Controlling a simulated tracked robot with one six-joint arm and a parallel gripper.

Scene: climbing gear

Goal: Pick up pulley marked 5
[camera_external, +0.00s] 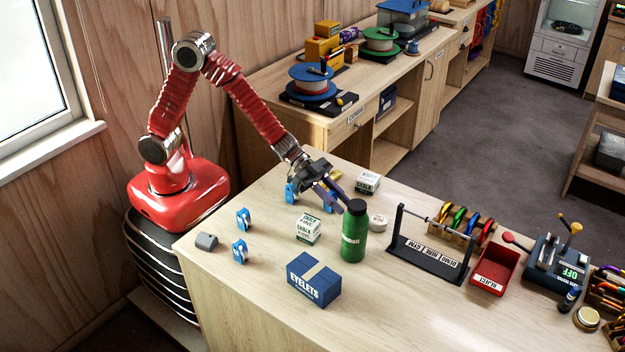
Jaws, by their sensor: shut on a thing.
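Several small blue-and-white pulleys are on the bench. One pulley (243,219) stands at the left, with another (240,251) in front of it. A third pulley (292,192) is just left of my gripper (334,199). My gripper points down over the bench behind the green bottle (354,232) and is shut on a blue pulley (328,207), mostly hidden by the fingers. I cannot read the numbers on the pulleys, nor tell whether the held one touches the bench.
The green bottle stands very close to my gripper. White boxes (309,230) (368,182), a white roll (378,223), a blue eyelets box (314,280) and a grey block (206,241) are around. A black rack (430,260) and red tray (495,270) stand right. The front-left bench is clear.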

